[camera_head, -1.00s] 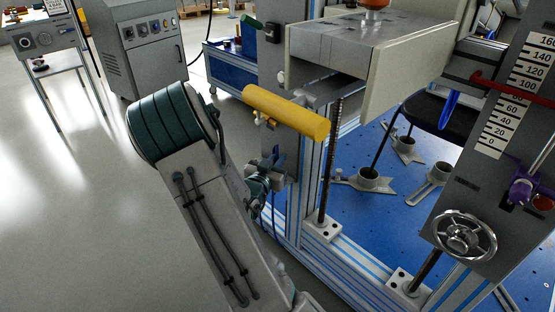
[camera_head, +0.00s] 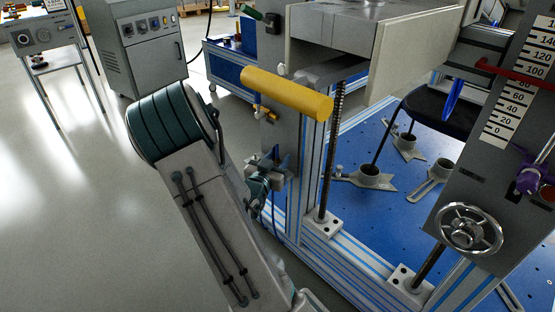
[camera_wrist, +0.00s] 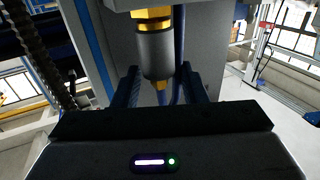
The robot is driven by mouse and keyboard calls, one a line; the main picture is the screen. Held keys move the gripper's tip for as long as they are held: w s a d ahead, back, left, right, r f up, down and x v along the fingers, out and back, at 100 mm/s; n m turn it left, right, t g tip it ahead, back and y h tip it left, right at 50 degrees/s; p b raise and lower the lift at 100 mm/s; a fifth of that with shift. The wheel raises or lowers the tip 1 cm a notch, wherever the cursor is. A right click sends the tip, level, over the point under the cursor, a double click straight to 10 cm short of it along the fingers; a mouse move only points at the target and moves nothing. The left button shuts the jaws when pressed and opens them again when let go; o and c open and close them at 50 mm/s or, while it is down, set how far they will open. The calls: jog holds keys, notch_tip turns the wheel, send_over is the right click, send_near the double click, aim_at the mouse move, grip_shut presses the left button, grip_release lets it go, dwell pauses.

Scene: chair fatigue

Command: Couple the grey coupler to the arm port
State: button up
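The grey coupler (camera_wrist: 156,56) shows at the upper middle of the wrist view, upright, with a gold ring above it and a gold tip below. A gold hex fitting (camera_wrist: 151,14) sits right above it; I cannot tell whether it belongs to the coupler or the arm port. A blue hose (camera_wrist: 178,50) runs beside and below it. My gripper (camera_wrist: 160,84) has its dark fingers apart, one on each side of the coupler's lower end, with small gaps visible. In the head view my gripper (camera_head: 271,165) is beside the grey column, below the yellow cylinder (camera_head: 287,94).
The grey column (camera_head: 283,140) of the test frame stands close to my gripper. A threaded rod (camera_head: 329,150), a blue base plate (camera_head: 385,205) with metal brackets and a handwheel (camera_head: 469,229) lie to the right. The floor (camera_head: 90,210) at left is clear.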

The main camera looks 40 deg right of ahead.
jog(key=p+v, duration=0.7)
jog(key=v, duration=0.6)
jog(key=shift+s+a, duration=0.2)
jog(key=shift+a, duration=0.15)
